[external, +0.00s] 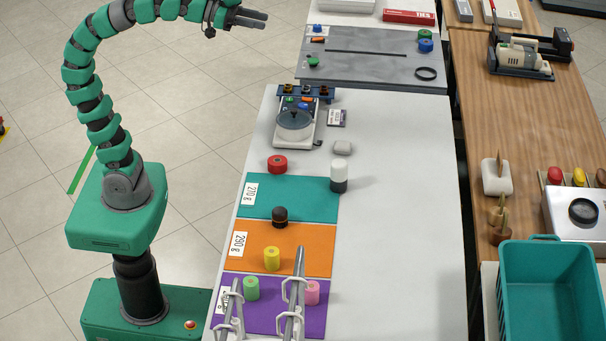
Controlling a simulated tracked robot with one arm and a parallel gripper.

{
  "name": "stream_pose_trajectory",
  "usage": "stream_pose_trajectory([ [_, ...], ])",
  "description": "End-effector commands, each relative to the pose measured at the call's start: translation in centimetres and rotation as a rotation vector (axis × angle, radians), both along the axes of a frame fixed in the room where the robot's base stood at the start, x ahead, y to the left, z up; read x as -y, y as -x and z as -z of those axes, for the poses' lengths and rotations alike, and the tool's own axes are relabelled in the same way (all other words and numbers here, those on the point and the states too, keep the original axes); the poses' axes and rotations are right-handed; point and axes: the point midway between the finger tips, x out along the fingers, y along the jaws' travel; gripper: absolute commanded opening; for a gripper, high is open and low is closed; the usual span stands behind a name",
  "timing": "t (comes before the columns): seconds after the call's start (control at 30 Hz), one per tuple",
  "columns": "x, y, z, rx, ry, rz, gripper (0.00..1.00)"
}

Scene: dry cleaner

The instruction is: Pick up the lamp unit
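My gripper (262,20) is at the top of the external view, at the end of the raised green arm. Its two dark fingers point right with a narrow gap between them, and nothing shows in them. It is in the air left of the far grey board. I cannot tell for sure which thing is the lamp unit. A cream device with a black part (522,62) lies on a dark base on the wooden table at the upper right, well away from my gripper. A white and black cylinder (339,176) stands upright on the white table.
The white table (400,220) has bare room on its right. Teal (310,205), orange (316,258) and purple mats bear coloured spools. A scale-like device (294,122) stands behind them. Grey metal stands (296,295) rise in front. A teal bin (545,320) stands lower right.

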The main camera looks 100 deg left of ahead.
Motion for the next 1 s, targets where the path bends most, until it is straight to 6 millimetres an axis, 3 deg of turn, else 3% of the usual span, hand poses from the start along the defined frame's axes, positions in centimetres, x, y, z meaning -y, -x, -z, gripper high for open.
stream_pose_trajectory([
  [0.3, 0.0, 0.0, 0.0, 0.0, 0.0, 0.0, 0.36],
  [0.43, 0.0, 0.0, 0.0, 0.0, 0.0, 0.0, 0.7],
  [0.47, 0.0, 0.0, 0.0, 0.0, 0.0, 0.0, 0.74],
  [0.77, 0.2, -0.4, 0.3, -0.002, 0.003, 0.004, 0.74],
  [0.87, 1.1, -2.4, 2.3, -0.01, 0.026, 0.026, 0.74],
  [1.0, 3.6, -7.7, 8.5, -0.032, 0.101, 0.066, 0.74],
])
